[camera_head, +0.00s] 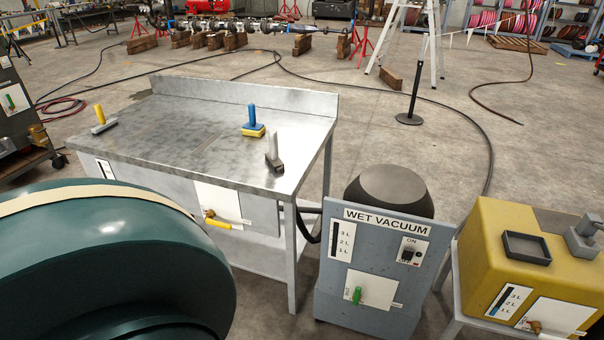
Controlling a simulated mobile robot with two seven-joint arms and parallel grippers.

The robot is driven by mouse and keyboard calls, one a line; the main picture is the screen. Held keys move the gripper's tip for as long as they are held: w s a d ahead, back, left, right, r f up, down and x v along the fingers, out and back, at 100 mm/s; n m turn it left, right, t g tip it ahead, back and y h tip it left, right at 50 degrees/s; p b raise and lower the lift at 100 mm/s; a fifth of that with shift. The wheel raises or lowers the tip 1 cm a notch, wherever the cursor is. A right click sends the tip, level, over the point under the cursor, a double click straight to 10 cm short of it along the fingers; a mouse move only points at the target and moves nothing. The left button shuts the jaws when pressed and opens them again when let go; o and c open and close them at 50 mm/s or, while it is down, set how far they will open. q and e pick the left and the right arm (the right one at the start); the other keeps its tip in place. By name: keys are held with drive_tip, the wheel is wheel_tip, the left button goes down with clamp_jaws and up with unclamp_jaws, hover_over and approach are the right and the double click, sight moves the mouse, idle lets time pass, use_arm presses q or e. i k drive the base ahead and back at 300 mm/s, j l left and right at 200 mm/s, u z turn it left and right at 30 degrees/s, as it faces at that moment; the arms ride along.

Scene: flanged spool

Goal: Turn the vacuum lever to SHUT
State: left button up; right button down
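The grey-blue wet vacuum (330,295) stands on the floor right of the workbench, with a dark round drum top behind its sign-bearing front panel. Its lever (357,295) has a green handle that stands about upright on a white plate (381,289) low on the front. Small labels sit at the plate's left and right edges; their lettering is too small to read. A switch (408,254) marked ON and a level scale (342,241) are above the plate. Neither of my grippers shows, and nothing touches the lever.
A metal workbench (165,135) holds several handled tools; its front has a yellow lever (217,223). A yellow tank (490,240) with another lever (535,326) stands close at the right. A large teal rounded body (110,260) fills the lower left. Open floor lies behind.

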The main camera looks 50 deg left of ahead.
sight(357, 296)
drive_tip(key=u, duration=1.2)
